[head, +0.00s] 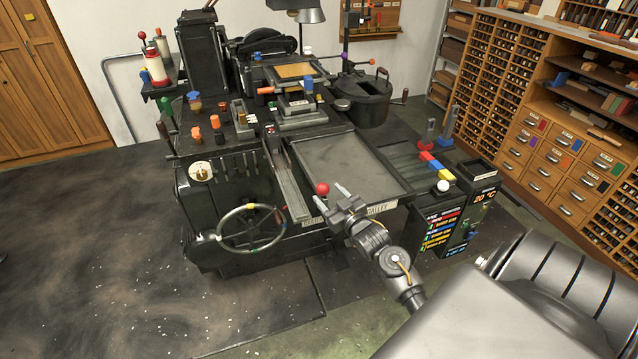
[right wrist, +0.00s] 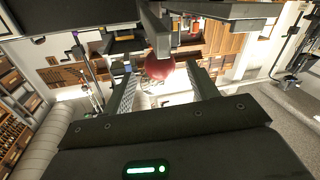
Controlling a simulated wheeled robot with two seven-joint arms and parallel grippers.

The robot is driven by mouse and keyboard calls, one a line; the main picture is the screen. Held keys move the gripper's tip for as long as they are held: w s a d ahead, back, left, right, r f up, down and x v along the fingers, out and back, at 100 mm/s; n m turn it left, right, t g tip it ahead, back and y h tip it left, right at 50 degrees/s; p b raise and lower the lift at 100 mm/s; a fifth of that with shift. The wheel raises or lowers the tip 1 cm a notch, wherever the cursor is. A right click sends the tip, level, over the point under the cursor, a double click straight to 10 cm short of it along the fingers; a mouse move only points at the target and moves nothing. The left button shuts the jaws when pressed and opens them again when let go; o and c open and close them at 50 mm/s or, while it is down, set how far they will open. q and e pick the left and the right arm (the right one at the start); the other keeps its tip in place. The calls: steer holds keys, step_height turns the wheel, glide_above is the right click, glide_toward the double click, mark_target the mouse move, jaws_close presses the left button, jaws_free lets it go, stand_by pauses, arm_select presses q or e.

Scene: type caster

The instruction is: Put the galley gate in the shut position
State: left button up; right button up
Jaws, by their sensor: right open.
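A red ball knob (head: 321,188) stands at the front edge of the machine, beside a label strip (head: 382,208) on which "GALLEY" can be read. I take it for the galley gate's handle; the gate itself is hard to make out, and I cannot tell its position. My right gripper (head: 330,195) is open at the knob, its two fingers pointing at it from the front. In the right wrist view the red knob (right wrist: 160,67) shows between the open fingers (right wrist: 164,84), near their tips. I cannot tell whether they touch it. My left gripper is out of view.
A flat grey plate (head: 350,165) lies behind the knob. A handwheel (head: 251,228) is at the left on the machine's front. A dark control box (head: 437,225) with a white button (head: 443,186) stands at the right. Open floor lies in front and left.

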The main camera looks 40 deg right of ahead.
mark_target(320, 196)
steer(key=w, duration=0.4)
steer(key=w+p, duration=0.1)
steer(key=w, duration=0.1)
steer(key=shift+w+d, duration=0.1)
steer(key=shift+d, duration=0.25)
jaws_close()
steer(key=f+b, duration=0.1)
steer(key=f, duration=0.1)
steer(key=f+b, duration=0.1)
steer(key=f, duration=0.1)
steer(key=shift+s+a+b, duration=0.1)
steer(key=shift+s+b, duration=0.2)
steer(key=shift+r, duration=0.1)
steer(key=shift+c, duration=1.4)
jaws_free()
steer(key=shift+o, duration=1.4)
